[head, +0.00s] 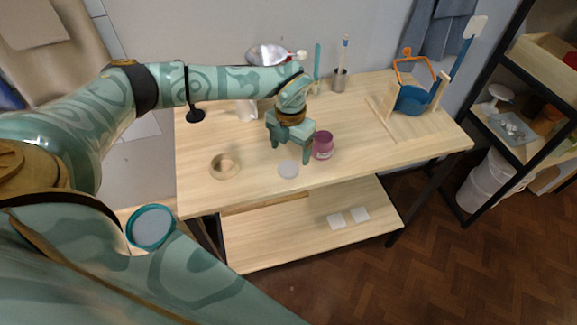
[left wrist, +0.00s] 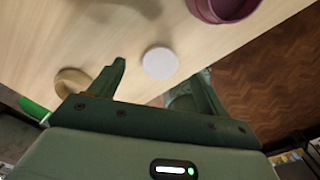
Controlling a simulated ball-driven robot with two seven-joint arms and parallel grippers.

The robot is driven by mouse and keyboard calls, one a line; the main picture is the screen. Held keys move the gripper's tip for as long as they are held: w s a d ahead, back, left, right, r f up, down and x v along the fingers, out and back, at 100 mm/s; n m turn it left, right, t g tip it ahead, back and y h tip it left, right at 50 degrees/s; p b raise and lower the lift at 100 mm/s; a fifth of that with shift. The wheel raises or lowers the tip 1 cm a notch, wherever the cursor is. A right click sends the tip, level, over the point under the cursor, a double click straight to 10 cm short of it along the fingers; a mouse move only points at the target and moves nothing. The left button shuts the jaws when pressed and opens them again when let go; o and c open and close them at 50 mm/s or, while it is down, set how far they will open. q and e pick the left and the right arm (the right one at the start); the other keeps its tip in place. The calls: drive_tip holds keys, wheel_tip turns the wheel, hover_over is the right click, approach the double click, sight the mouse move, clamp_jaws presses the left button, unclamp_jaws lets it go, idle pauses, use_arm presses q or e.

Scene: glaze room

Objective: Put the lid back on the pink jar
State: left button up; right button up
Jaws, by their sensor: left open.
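The pink jar (head: 323,146) stands on the wooden table, to the right of my left gripper. In the left wrist view the jar (left wrist: 222,8) is cut off by the top edge. A pale, flat round disc, which looks like the lid (head: 288,169), lies on the table near the front edge, left of the jar and apart from it. My left gripper (head: 290,152) is open and empty above the table, pointing down. In the left wrist view the lid (left wrist: 160,63) shows between the spread fingers. My right gripper is not in view.
A wooden ring-shaped item (head: 225,165) lies left of the lid. A metal bowl (head: 267,54) and a cup with a brush (head: 339,80) are at the back. A blue scoop-like item with an orange frame (head: 411,98) is at the right. The table's front middle is mostly clear.

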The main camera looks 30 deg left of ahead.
sight(289, 167)
use_arm(q)
drive_tip(key=f, duration=0.2)
drive_tip(key=s+f, duration=0.1)
drive_tip(key=f, duration=0.1)
drive_tip(key=shift+d+f+b, duration=0.15)
drive_tip(key=shift+f+b, duration=0.15)
drive_tip(key=shift+b, duration=0.1)
drive_tip(key=shift+f, duration=0.35)
drive_tip(key=shift+r, duration=0.1)
drive_tip(key=shift+c, duration=0.4)
drive_tip(key=c, duration=1)
